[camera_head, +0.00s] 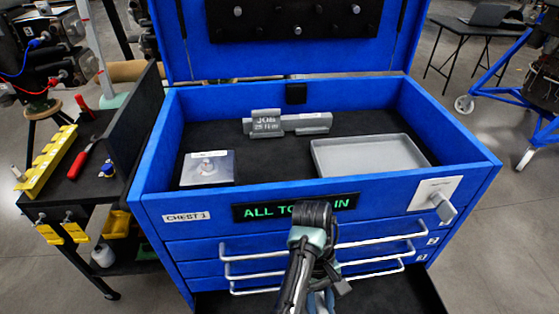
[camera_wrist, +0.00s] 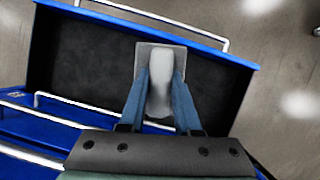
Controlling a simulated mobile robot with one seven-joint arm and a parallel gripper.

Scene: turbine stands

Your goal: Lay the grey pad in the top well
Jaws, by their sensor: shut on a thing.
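The grey pad (camera_wrist: 150,50) is a square grey plate with a pale upright grip, seen in the wrist view. My gripper (camera_wrist: 159,92) has its two blue fingers shut on that grip, over the dark open bottom drawer (camera_wrist: 85,60). I cannot tell whether the pad touches the drawer floor. In the head view my arm hides the pad and most of the gripper. The top well (camera_head: 245,158) of the blue chest is open, with a dark floor.
In the well are a silver plate with a knob (camera_head: 208,168) at left, a grey job block (camera_head: 290,123) at the back and a shallow grey tray (camera_head: 370,156) at right. The well's front middle is bare. Drawer handles (camera_head: 390,237) stick out in front. The raised lid (camera_head: 290,45) stands behind.

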